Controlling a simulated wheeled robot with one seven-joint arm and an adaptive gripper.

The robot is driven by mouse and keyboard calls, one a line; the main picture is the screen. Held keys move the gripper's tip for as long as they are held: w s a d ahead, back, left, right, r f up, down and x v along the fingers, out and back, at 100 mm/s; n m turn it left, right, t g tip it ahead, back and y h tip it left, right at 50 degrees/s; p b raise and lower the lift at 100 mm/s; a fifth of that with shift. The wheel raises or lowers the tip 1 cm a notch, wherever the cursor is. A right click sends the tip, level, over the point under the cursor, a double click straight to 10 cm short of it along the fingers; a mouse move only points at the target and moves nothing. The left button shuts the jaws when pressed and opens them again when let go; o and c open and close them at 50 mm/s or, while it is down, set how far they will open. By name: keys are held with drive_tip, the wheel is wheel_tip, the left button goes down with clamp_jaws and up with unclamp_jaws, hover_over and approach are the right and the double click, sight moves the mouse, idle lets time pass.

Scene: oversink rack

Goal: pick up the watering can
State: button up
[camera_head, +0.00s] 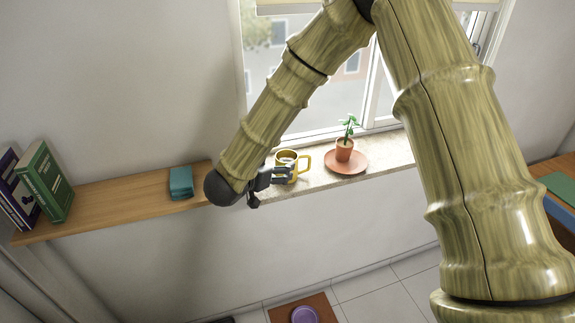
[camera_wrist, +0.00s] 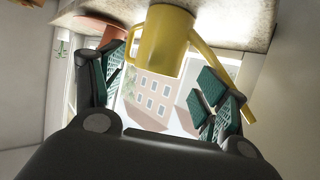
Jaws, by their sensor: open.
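The yellow watering can (camera_head: 291,169) stands on the window sill, with a looped handle on its right in the head view. In the wrist view the can (camera_wrist: 163,42) shows at the top centre, with a slanting yellow bar, likely its spout, running down behind the right finger. My gripper (camera_head: 283,174) is at the can's near left side and hides part of it. In the wrist view my gripper (camera_wrist: 163,76) is open, with green pads on either side of the can's body. Nothing is clamped. Whether a finger touches the can is unclear.
A potted plant (camera_head: 345,149) stands on a terracotta saucer (camera_head: 347,168) right of the can on the sill (camera_head: 388,155). A wooden shelf (camera_head: 120,198) at left holds books (camera_head: 43,182) and a teal item (camera_head: 181,183). The window is behind the can.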

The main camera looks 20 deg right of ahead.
sight(282, 161)
drive_tip(key=shift+r+p+x, duration=0.2)
drive_tip(key=shift+p+x, duration=0.5)
drive_tip(key=shift+x, duration=0.6)
drive_tip(key=shift+r+p+x, duration=0.2)
drive_tip(key=shift+p+x, duration=0.45)
drive_tip(key=shift+x, duration=0.65)
drive_tip(key=shift+w+d+f, duration=0.25)
drive_tip(key=shift+w+d, duration=0.15)
drive_tip(key=shift+w, duration=0.05)
drive_tip(key=c, duration=1)
drive_tip(key=shift+r, duration=0.2)
